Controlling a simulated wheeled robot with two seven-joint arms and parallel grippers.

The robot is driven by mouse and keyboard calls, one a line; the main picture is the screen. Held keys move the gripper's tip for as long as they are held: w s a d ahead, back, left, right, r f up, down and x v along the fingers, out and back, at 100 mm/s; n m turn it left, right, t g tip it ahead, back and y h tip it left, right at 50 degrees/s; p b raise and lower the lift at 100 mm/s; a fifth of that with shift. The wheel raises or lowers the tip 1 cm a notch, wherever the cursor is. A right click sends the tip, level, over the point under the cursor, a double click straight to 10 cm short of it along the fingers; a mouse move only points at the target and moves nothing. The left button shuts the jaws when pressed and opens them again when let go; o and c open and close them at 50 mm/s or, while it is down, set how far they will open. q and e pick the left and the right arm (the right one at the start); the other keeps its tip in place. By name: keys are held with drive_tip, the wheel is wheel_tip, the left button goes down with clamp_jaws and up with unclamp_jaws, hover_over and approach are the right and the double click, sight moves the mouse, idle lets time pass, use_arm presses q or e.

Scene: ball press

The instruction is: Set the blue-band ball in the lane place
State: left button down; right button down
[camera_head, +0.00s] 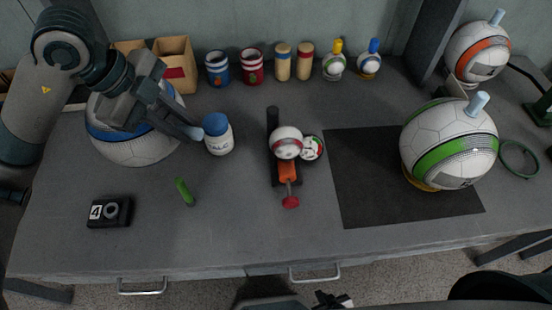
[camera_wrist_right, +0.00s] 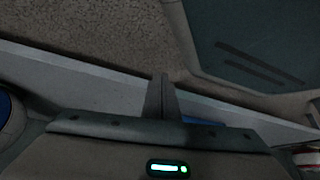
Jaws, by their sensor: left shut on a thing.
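The blue-band ball (camera_head: 123,151) is large and white with a blue stripe, at the table's left. My left gripper (camera_head: 173,115) is in front of its upper right part and hides some of it. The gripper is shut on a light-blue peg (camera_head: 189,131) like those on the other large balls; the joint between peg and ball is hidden. I cannot tell whether the ball touches the table. No spot is clearly marked as the lane place. My right gripper (camera_wrist_right: 161,98) is shut and empty in the right wrist view, over the floor by the table's front edge.
A white jar with a blue lid (camera_head: 217,134) stands close to the left gripper. A press with a gauge (camera_head: 287,144) is mid-table. A green-band ball (camera_head: 455,145) sits on the black mat (camera_head: 365,190). An orange-band ball (camera_head: 478,53) is behind it; a green ring (camera_head: 519,176) lies right.

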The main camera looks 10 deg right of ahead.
use_arm(q)
drive_tip(key=shift+s+r, duration=0.2)
drive_tip(key=shift+s, duration=0.05)
use_arm(e)
drive_tip(key=shift+s, duration=0.2)
use_arm(q)
drive_tip(key=shift+w+f, duration=0.1)
drive_tip(key=shift+w, duration=0.05)
